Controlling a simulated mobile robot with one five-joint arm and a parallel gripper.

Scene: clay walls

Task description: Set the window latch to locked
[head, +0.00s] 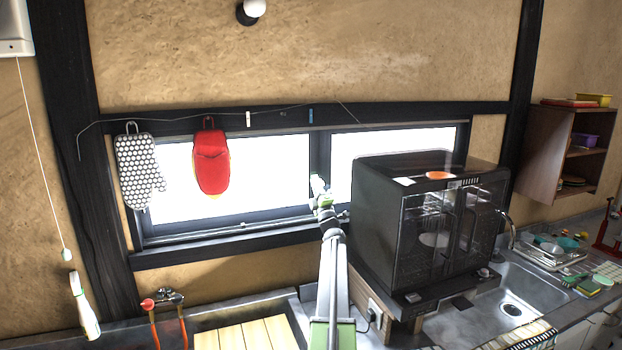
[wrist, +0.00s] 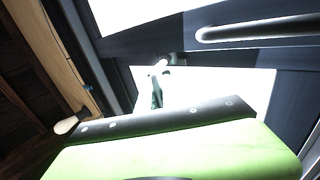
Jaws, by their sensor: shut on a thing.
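The window (head: 237,172) has a dark frame and bright panes, with a dark upright between them. My gripper (head: 321,192) is raised in front of that upright, and its tip covers the latch area in the head view. In the wrist view a small grey and white piece, seemingly the window latch (wrist: 174,59), sits on the dark frame beyond the green and black body of my gripper. My gripper is shut on what appears to be this latch. The contact is small and partly hidden, and the latch's exact angle cannot be told.
A black oven (head: 400,230) stands close to the right of my arm. A red mitt (head: 211,165) and a dotted mitt (head: 138,165) hang at the window's left. A sink (head: 520,290) and dish rack (head: 550,255) lie further right. A wooden board (head: 240,335) lies below.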

